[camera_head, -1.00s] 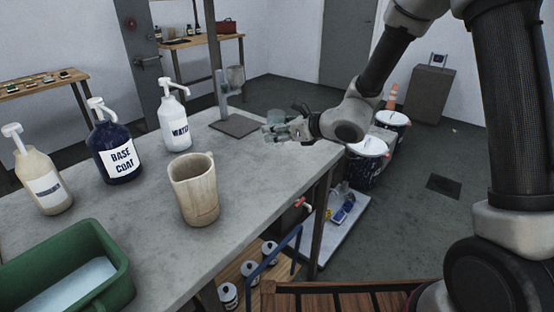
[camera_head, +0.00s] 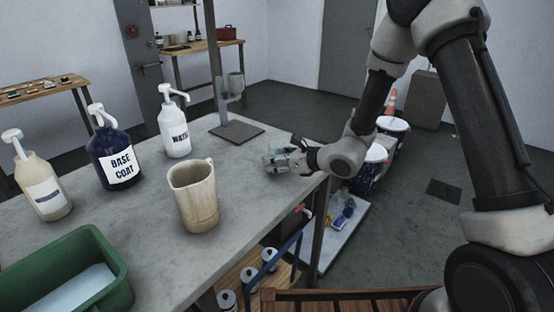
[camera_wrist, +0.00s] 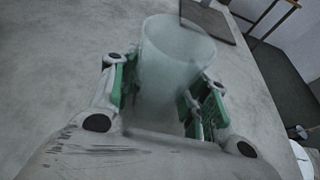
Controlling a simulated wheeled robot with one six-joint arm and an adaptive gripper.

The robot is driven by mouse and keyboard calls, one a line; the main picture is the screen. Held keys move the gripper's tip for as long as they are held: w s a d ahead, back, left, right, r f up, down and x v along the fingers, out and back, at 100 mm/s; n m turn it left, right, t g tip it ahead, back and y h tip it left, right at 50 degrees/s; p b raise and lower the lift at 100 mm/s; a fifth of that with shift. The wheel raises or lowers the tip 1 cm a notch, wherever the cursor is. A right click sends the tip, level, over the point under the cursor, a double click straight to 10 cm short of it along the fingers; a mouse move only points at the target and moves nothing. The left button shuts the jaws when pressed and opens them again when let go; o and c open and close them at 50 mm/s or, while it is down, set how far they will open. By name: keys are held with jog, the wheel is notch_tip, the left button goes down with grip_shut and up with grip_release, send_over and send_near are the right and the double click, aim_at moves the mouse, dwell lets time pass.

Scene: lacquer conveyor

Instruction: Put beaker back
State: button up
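The beaker (camera_wrist: 178,62) is a clear, frosted-looking cup. In the wrist view it stands between the two green-padded fingers of my gripper (camera_wrist: 160,98), which look closed against its sides. In the head view, my gripper (camera_head: 284,160) is low at the right edge of the grey table (camera_head: 150,225), and the beaker (camera_head: 281,147) shows only faintly there. Whether its base touches the tabletop is hard to tell. A dark square stand plate (camera_head: 237,133) lies on the table just beyond my gripper; its corner also shows in the wrist view (camera_wrist: 208,18).
A beige pitcher (camera_head: 194,198) stands left of my gripper. The water bottle (camera_head: 174,125), base coat bottle (camera_head: 115,155), a beige pump bottle (camera_head: 42,185) and a green tub (camera_head: 112,275) stand farther left. A post with a small cup (camera_head: 236,84) rises behind. Tabletop around my gripper is clear.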

jog(key=shift+o, duration=1.1)
